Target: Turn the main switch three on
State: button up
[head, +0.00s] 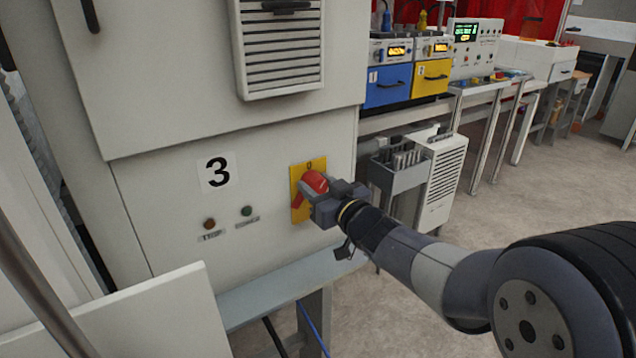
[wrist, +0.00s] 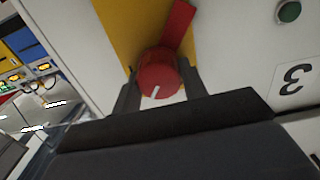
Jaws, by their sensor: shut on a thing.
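The main switch three is a red rotary knob (head: 314,183) on a yellow plate (head: 296,212), on the cabinet front to the right of the "3" label (head: 218,172). My gripper (head: 322,192) is at the knob and covers part of it. In the wrist view the knob (wrist: 158,76) sits between the two fingers of my gripper (wrist: 158,88), which are shut on it. A red handle arm (wrist: 179,28) extends from the knob, and a white mark shows on its face. A "0" shows above the knob on the plate in the head view.
A red-brown button (head: 209,224) and a green button (head: 246,211) are left of the switch. A grey ledge (head: 270,285) lies below. A vented white unit (head: 440,180) and a grey bin (head: 396,175) stand to the right. Open floor lies in front.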

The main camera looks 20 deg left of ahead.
jog(key=m+p, duration=0.3)
jog(key=m, duration=0.2)
jog(key=shift+r, duration=0.1)
jog(key=m+p, duration=0.2)
jog(key=m, duration=0.3)
jog(key=shift+w+d+p, duration=0.1)
jog(key=shift+p, duration=0.3)
jog(key=shift+f+m, duration=0.2)
jog(key=shift+m, duration=0.2)
jog(key=o, duration=1)
jog(key=b+v, duration=0.2)
jog(key=v, duration=0.8)
jog(key=shift+s+d, duration=0.25)
jog(key=shift+s, duration=0.05)
jog(key=shift+a, duration=0.1)
